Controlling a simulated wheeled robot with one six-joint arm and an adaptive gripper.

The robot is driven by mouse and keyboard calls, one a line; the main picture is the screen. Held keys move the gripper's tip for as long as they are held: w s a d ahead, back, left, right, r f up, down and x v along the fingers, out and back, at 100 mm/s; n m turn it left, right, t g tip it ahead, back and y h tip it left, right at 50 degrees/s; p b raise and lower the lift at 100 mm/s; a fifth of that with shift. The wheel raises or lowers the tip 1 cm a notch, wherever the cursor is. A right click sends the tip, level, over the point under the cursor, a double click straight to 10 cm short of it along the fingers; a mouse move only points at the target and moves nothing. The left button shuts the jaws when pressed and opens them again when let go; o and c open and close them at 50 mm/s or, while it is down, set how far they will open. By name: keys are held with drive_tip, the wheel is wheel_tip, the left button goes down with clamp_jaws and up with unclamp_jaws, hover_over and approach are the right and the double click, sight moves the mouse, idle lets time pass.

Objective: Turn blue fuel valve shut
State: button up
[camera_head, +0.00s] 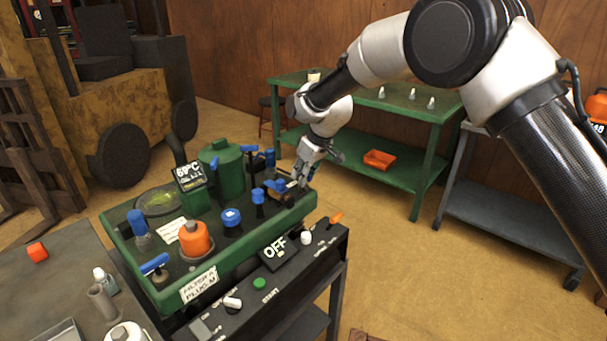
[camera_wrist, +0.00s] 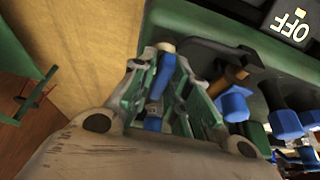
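A blue lever-like piece with a pale rounded end (camera_wrist: 160,75) lies between the fingers of my gripper (camera_wrist: 170,65) in the wrist view. The fingers stand close on both sides of it, and I cannot tell whether they touch it. In the head view my gripper (camera_head: 304,177) points down at the right end of the green machine (camera_head: 230,262), beside a dark fitting with blue parts (camera_head: 276,187). The fingers partly hide what is between them. I cannot tell for certain that this piece is the fuel valve.
Other blue knobs (camera_head: 231,216) and an orange cap (camera_head: 195,239) stand on the machine. A control panel reading OFF (camera_head: 275,247) runs along its front. A green bench (camera_head: 425,117) with an orange tray (camera_head: 379,159) stands behind.

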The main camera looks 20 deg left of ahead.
clamp_jaws()
drive_tip(key=shift+m, duration=0.3)
drive_tip(key=m+t, duration=0.1)
drive_tip(key=m, duration=0.2)
drive_tip(key=shift+h, duration=0.4)
drive_tip(key=m+t, duration=0.1)
drive_tip(key=m, duration=0.2)
drive_tip(key=m+h, duration=0.1)
drive_tip(key=m, duration=0.2)
drive_tip(key=shift+t+h, duration=0.3)
drive_tip(key=shift+t, duration=0.1)
drive_tip(key=m+h, duration=0.1)
drive_tip(key=m, duration=0.3)
drive_tip(key=shift+h, duration=0.4)
drive_tip(key=shift+m+h, duration=0.7)
drive_tip(key=shift+m, duration=1.5)
